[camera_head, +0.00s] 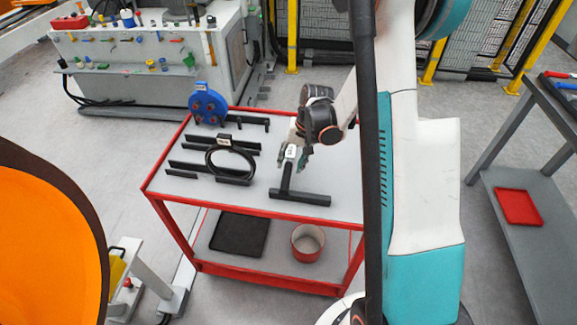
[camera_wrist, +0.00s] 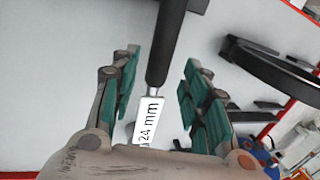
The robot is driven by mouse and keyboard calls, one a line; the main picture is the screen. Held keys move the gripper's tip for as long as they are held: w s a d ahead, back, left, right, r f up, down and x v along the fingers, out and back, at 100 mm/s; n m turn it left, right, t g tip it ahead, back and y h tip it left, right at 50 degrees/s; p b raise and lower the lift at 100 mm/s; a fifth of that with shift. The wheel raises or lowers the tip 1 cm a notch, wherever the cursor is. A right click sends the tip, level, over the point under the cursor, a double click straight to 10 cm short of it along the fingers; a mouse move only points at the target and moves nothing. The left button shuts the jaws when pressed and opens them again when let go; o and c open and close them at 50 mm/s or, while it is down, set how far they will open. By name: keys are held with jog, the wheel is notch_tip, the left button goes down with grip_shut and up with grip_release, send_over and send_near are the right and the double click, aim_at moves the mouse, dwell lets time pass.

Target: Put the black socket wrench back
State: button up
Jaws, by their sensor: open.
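The black socket wrench (camera_head: 300,197) is T-shaped, with a thick black crossbar near the front right of the red-edged cart's grey top (camera_head: 222,190). Its shaft points back to my gripper (camera_head: 296,160). In the wrist view the dark shaft (camera_wrist: 165,60) ends in a white part marked "24 mm". My gripper (camera_wrist: 160,85) is open, with teal-padded fingers on both sides of the wrench and visible gaps between. The wrench's far crossbar is cut off at the top of the wrist view.
A black looped item (camera_head: 232,148) with a label and several black holders are left of the wrench on the cart. A blue piece with red knobs (camera_head: 207,103) is at the back left corner. A black tray (camera_head: 240,233) and red round bin (camera_head: 308,243) sit on the lower shelf.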

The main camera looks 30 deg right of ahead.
jog(key=w+p+v, duration=0.1)
jog(key=v, duration=0.6)
jog(key=shift+s, duration=0.45)
